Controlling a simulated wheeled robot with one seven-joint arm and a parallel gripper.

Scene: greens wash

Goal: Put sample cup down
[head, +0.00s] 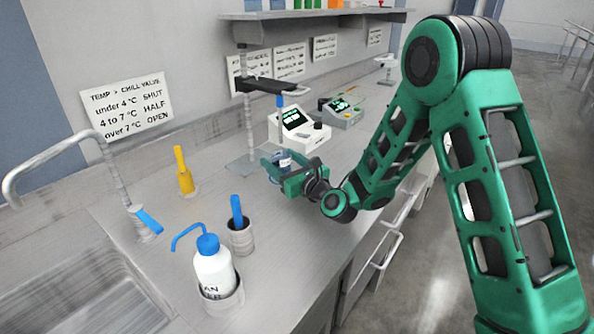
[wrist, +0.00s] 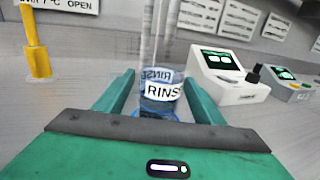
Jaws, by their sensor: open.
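The sample cup is a small clear cup with a blue tint and a label reading RINSE (wrist: 160,92). It stands between the two fingers of my gripper (wrist: 158,100) in the wrist view, with the fingers apart on either side of it. In the head view my green gripper (head: 287,176) is low over the counter, and the cup (head: 284,160) shows between its fingers. The cup looks upright. Its base is partly hidden by my gripper, so contact with the counter is hard to see.
A metal stand (head: 246,125) with a dark arm rises behind the cup. White (head: 298,130) and grey (head: 341,112) meters stand beyond it. A yellow post (head: 184,172), blue-handled holder (head: 240,235), wash bottle (head: 214,270) and sink (head: 75,300) are to the left. Counter between is clear.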

